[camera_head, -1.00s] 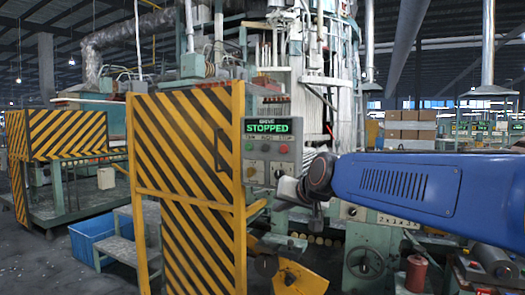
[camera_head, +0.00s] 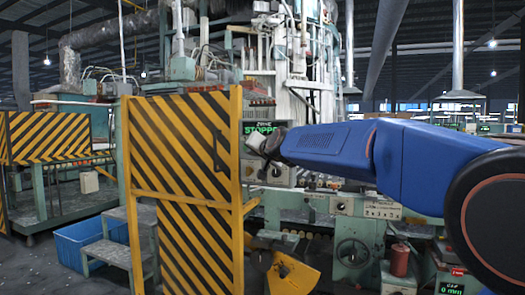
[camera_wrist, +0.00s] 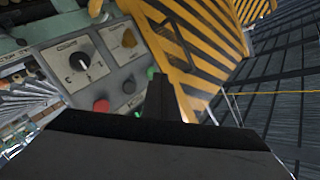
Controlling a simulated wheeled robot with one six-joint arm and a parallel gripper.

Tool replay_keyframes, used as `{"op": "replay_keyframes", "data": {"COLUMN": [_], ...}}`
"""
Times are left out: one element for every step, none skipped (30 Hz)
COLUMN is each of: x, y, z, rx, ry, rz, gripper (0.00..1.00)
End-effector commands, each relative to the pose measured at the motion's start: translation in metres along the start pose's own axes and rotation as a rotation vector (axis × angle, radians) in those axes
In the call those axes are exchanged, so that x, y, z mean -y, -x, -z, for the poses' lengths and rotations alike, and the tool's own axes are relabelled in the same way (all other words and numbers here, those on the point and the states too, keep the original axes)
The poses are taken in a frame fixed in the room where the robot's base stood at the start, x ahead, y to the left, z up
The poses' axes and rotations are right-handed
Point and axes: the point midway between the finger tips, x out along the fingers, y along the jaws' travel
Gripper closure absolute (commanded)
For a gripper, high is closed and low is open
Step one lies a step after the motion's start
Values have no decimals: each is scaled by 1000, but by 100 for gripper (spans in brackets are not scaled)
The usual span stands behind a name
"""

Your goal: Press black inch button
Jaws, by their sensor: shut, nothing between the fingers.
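The grey control panel (camera_head: 282,176) sits just right of the yellow-black striped door and is partly covered by my gripper (camera_head: 262,140). Its green "STOPPED" display (camera_head: 260,128) is partly hidden too. I cannot see contact.
The striped door (camera_head: 185,180) stands directly left of the panel, with its handle toward the panel. A blue bin (camera_head: 82,243) and grey steps (camera_head: 125,250) are further left. Machine parts and a red cylinder (camera_head: 400,260) lie below my arm.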

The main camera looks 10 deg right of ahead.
Motion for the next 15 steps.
{"op": "replay_keyframes", "data": {"x": [0,0,0,0,0,-1,-1,-2,-2,-3,-4,-5,-7,-8,-10], "y": [0,0,0,0,0,0,-1,-1,-2,-4,-5,-6,-8,-10,-12], "z": [0,0,0,0,0,0,0,1,1,2,3,4,5,6,8], "rx": [0,0,1,1,1,1,1,1,1,2,2,2,2,2,2], "ry": [0,0,0,0,0,0,0,0,0,-1,0,-1,-1,-1,-1], "rz": [0,0,0,0,0,-1,-1,-1,-1,-1,-2,-2,-3,-3,-3], "gripper": [100,100,100,100,100,100,100,100,100,100,100,100,100,100,100]}}
